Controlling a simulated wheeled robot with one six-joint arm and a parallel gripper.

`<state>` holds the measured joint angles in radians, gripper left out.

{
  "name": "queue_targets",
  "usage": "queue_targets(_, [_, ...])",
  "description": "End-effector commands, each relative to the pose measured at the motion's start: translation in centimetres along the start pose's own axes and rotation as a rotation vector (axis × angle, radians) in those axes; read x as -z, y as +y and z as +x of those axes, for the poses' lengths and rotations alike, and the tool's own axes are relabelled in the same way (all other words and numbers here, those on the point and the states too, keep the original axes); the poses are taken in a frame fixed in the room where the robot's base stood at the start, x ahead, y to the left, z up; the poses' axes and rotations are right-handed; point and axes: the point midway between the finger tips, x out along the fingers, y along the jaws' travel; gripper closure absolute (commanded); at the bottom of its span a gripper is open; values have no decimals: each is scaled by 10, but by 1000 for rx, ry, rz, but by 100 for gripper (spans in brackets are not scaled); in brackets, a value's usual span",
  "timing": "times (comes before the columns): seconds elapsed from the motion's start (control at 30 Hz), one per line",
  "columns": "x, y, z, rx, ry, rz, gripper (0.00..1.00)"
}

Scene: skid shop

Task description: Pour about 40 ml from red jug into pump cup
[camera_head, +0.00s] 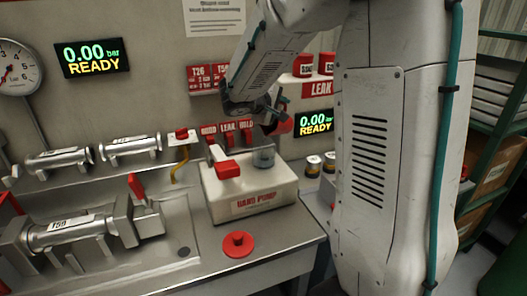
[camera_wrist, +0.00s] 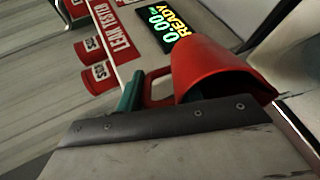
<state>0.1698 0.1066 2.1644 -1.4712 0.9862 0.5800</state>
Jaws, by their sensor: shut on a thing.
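The red jug (camera_head: 284,125) is held in the air above and slightly right of the pump cup, partly hidden behind my gripper (camera_head: 273,110). The jug looks tilted, but its exact angle is hard to tell. In the wrist view the red jug (camera_wrist: 215,68) fills the upper right, and my gripper's green fingers (camera_wrist: 130,96) are closed at its handle. The pump cup (camera_head: 263,157) is a small clear grey cup on top of the cream hand pump (camera_head: 255,190). No stream is visible, and I cannot make out the liquid levels.
The pump's red lever (camera_head: 226,166) stands left of the cup. A red knobbed disc (camera_head: 238,244) lies on the bench in front. Red tags (camera_head: 228,132) hang behind. A clamped cylinder (camera_head: 75,229) occupies the left bench. Two red tubs (camera_head: 303,65) sit on a shelf above.

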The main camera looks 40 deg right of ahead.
Motion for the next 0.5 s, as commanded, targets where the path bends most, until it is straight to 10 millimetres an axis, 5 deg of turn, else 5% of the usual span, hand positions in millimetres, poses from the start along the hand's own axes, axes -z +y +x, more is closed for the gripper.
queue_targets(0.5, [0,-1,0,-25,1,0,97])
